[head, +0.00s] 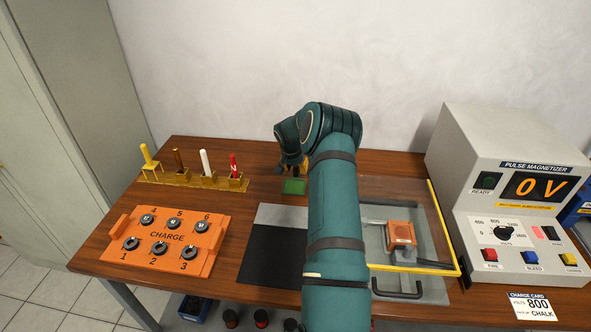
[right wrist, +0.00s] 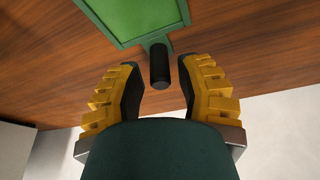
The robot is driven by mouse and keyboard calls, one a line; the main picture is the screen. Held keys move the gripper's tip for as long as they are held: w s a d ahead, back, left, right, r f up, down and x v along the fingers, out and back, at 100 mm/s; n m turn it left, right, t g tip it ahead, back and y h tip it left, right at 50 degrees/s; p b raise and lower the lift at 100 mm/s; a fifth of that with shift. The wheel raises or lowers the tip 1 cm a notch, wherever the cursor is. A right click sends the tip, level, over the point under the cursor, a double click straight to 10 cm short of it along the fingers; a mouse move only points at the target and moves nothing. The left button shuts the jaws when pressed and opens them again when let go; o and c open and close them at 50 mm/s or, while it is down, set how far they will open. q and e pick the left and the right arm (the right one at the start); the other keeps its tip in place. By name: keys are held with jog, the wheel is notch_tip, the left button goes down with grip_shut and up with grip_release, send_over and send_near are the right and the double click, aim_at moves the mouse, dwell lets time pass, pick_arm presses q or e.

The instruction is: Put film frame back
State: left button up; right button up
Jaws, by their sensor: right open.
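The film frame (right wrist: 148,18) is a green panel in a darker green rim, with a short black handle (right wrist: 160,66). In the head view the green film frame (head: 294,187) is at the back of the wooden table, partly hidden by my right arm. My right gripper (head: 291,168) is just behind it. In the right wrist view my right gripper (right wrist: 162,72) is open, its yellow-backed fingers on either side of the black handle, with gaps showing on both sides. My left gripper is not in view.
An orange charge tray (head: 170,258) with several black rings lies at left. A row of coloured markers (head: 206,163) stands behind it. A black mat (head: 270,258) lies mid-table. A clear yellow-edged cover (head: 445,228) and the pulse magnetizer (head: 515,195) are at right.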

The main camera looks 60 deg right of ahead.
aim_at(292, 184)
jog(key=p+v, duration=0.1)
jog(key=v, duration=0.9)
jog(key=shift+a+r, duration=0.15)
jog(key=shift+r, duration=0.2)
jog(key=shift+r, duration=0.1)
